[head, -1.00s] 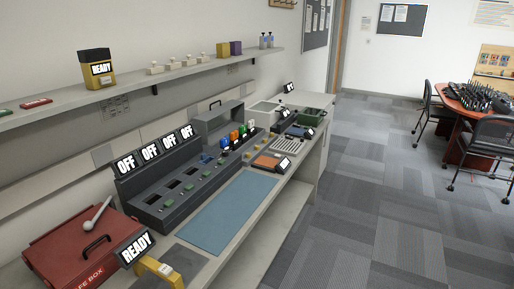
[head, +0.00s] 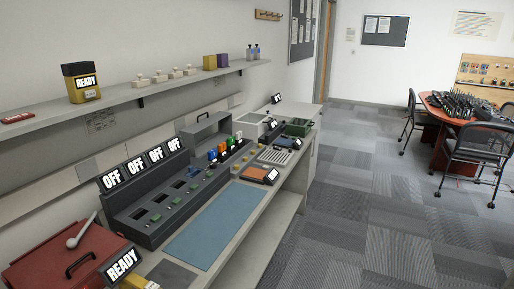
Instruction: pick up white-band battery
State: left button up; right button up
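A row of small upright coloured pieces stands at the far end of the dark charging unit (head: 150,212) on the counter. They include a blue one (head: 212,154), an orange one (head: 221,149) and a green one (head: 230,143). A small whitish piece (head: 239,136) stands at the row's far end. It is too small to tell whether it is the white-band battery. Neither of my grippers is in view.
Several "OFF" signs (head: 155,161) top the charger. A blue mat (head: 215,220) lies clear in front. A red box (head: 65,258) and a "READY" sign (head: 121,265) are near left. A wall shelf (head: 150,90) runs above. Open carpet (head: 350,210) lies right of the counter.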

aim_at(239, 135)
jog(key=i+l, duration=0.7)
jog(key=i, duration=0.1)
